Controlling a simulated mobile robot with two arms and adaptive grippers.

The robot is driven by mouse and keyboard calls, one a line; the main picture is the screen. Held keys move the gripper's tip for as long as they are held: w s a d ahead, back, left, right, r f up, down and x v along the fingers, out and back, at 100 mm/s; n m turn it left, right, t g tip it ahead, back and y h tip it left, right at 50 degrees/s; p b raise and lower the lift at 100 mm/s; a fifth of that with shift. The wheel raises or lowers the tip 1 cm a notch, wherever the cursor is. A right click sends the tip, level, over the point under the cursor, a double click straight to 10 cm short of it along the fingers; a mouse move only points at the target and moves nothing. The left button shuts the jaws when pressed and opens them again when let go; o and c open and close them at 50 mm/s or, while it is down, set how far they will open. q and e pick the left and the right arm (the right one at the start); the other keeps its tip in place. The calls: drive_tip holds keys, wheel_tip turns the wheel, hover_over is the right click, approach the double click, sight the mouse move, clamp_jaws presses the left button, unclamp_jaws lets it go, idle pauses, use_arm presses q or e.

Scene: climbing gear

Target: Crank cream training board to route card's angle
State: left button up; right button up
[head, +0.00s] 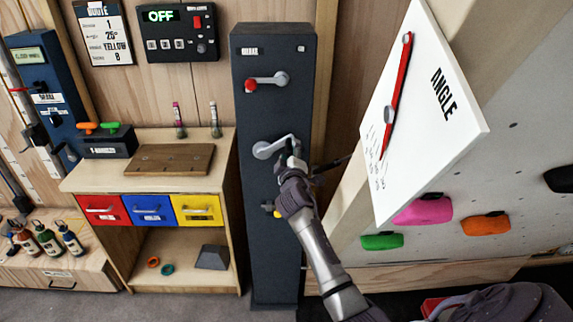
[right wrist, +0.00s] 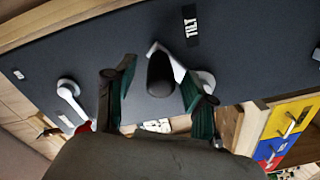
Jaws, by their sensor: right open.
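The dark post (head: 258,100) carries a grey crank (head: 270,148) at mid height. In the right wrist view, the crank's black handle (right wrist: 160,74) stands between the fingers of my open right gripper (right wrist: 157,82), beside a TILT label. My right gripper (head: 291,160) covers part of the handle in the head view. The cream training board (head: 515,160) is at the right, with coloured holds. A white ANGLE plate (head: 455,135) bears a red pointer (head: 396,95); its scale marks are too small to read. My left gripper is not in view.
A lever with a red knob (head: 266,82) sits higher on the post. A control box (head: 180,33) shows OFF. A wooden cabinet (head: 120,185) with red, blue and yellow drawers stands left of the post. The ANGLE plate is close to the right of my arm.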

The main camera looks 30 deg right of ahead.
drive_tip(key=v, duration=0.8)
drive_tip(key=shift+s+a, duration=0.2)
drive_tip(key=shift+s, duration=0.1)
drive_tip(key=s+a+f+n+g+y, duration=0.1)
drive_tip(key=a+f+y, duration=0.15)
drive_tip(key=f, duration=0.85)
drive_tip(key=s+a+f+g+y, duration=0.1)
drive_tip(key=a+f+g+y, duration=0.15)
drive_tip(key=f, duration=0.85)
drive_tip(key=s+a+f+g+y+b, duration=0.15)
drive_tip(key=s+f, duration=0.25)
drive_tip(key=f, duration=0.4)
drive_tip(key=s+a+f+g+p, duration=0.1)
drive_tip(key=s+a+f, duration=0.25)
drive_tip(key=f, duration=0.45)
drive_tip(key=s+a+f+m+g+y+b, duration=0.1)
drive_tip(key=s+a+f+m+g+y, duration=0.2)
drive_tip(key=s+f, duration=1.55)
drive_tip(key=s+f+g, duration=0.2)
drive_tip(key=s, duration=1)
drive_tip(key=s+f+m+g, duration=0.1)
drive_tip(key=s+f+g, duration=0.2)
drive_tip(key=s, duration=0.8)
drive_tip(key=shift+s+f, duration=0.35)
drive_tip(key=shift+s, duration=0.05)
